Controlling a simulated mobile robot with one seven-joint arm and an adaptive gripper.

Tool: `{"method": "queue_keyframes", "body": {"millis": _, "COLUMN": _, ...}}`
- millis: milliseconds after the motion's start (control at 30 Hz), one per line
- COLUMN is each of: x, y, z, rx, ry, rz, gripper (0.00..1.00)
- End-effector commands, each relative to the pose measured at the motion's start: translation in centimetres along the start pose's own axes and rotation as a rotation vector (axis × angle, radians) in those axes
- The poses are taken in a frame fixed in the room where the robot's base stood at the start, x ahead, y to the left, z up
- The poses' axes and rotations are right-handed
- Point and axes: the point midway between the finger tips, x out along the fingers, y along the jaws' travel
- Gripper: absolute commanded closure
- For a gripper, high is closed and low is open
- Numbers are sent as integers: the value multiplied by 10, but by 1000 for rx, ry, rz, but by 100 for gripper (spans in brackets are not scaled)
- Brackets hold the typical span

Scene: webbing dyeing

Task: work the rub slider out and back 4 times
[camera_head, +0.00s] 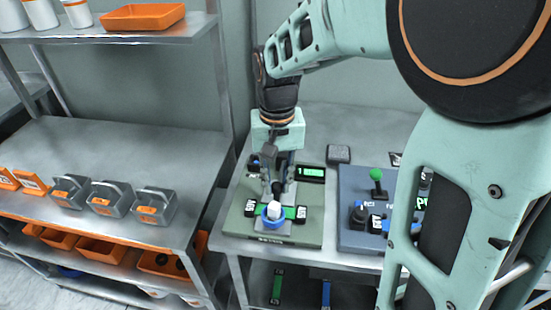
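The rub slider seems to be the white-topped block with a blue ring (273,212) on the green-grey test device (265,236), near its front edge. My gripper (276,188) points down from above and meets or nearly meets the top of that block. The fingertips are small and partly hidden by the gripper's own body, so I cannot tell whether they close on it. The slider's track is mostly hidden behind the gripper and block. A green display (312,172) stands at the device's back right.
A blue-grey device with a green-knobbed lever (377,176) stands to the right, partly behind my arm. To the left, a metal table (110,150) carries several grey bins (112,199). A shelf post (222,75) rises close to my gripper's left.

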Motion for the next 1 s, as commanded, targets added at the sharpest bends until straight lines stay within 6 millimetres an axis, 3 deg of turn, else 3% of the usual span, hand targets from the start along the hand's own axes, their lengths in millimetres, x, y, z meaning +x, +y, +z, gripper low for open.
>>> {"method": "queue_keyframes", "body": {"millis": 100, "x": 0, "y": 0, "z": 0, "rx": 0, "ry": 0, "rz": 0, "gripper": 100}}
{"method": "queue_keyframes", "body": {"millis": 467, "x": -1, "y": 1, "z": -5, "rx": 1, "ry": 0, "rz": 0, "gripper": 100}}
{"method": "queue_keyframes", "body": {"millis": 1000, "x": -4, "y": 26, "z": -97, "rx": 2, "ry": 2, "rz": -1, "gripper": 100}}
